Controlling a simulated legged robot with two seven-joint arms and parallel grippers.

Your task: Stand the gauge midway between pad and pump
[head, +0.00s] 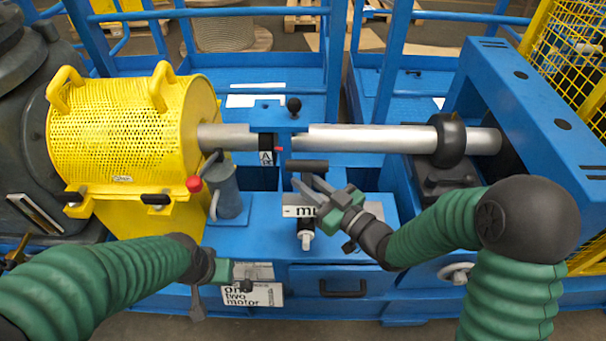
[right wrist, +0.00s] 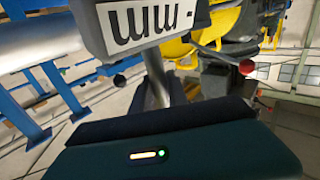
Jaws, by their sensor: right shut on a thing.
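The gauge (head: 296,211) appears to be the pale block with "mm"-like lettering, a dark bar above it and a black stem with a white tip below. My right gripper (head: 318,187) is shut on it. Its lettered face (right wrist: 150,20) fills the top of the right wrist view, upside down. I cannot tell whether its tip touches the blue bench. The pump (head: 227,192) appears to be the grey cylinder with a red-knobbed lever, left of the gauge. The pad may be the pale grey plate (head: 378,208) right of the gauge. My left gripper (head: 222,285) is low at the bench front; its jaws are unclear.
A yellow mesh guard (head: 122,130) stands at the left. A silver shaft (head: 365,138) runs behind the gauge to a black bearing (head: 451,140). A drawer with a black handle (head: 343,291) is in the bench front. Some blue bench top between pump and gauge is bare.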

